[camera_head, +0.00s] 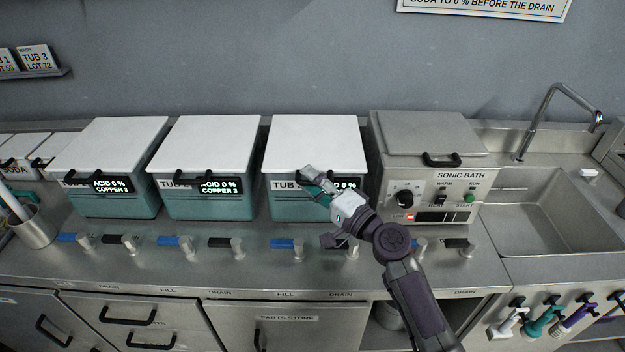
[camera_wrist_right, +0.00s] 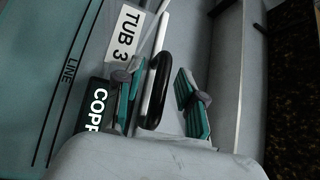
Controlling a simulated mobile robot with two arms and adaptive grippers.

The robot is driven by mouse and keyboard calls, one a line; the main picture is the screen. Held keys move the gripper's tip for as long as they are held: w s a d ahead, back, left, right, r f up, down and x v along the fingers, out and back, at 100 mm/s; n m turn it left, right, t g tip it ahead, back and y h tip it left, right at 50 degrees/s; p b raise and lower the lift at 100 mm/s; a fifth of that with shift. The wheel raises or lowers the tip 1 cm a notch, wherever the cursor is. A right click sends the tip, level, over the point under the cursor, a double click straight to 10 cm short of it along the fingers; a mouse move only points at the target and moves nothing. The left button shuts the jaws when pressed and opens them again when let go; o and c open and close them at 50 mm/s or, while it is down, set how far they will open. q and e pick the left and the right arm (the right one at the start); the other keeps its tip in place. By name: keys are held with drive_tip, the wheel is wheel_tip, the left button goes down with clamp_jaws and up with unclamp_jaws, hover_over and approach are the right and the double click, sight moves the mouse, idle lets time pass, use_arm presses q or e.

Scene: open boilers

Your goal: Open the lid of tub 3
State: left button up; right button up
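Tub 3 (camera_head: 290,206) is the third teal tub from the left, with a white lid (camera_head: 315,137) that lies flat and closed. Its label (camera_wrist_right: 124,34) reads TUB 3 in the right wrist view. My right gripper (camera_head: 318,180) is at the front of this lid and hides most of its handle and part of the label in the head view. In the right wrist view, the black handle (camera_wrist_right: 155,92) lies between the two teal-padded fingers (camera_wrist_right: 160,102). It is close to the left finger, with a clear gap to the right finger. My left gripper is not in view.
Two similar closed tubs (camera_head: 210,144) stand to the left. The sonic bath (camera_head: 425,137) stands close on the right, then a sink (camera_head: 550,220). Several valves with blue and black levers (camera_head: 282,244) line the counter front below the tubs, near my right arm.

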clamp_jaws()
idle(0.4)
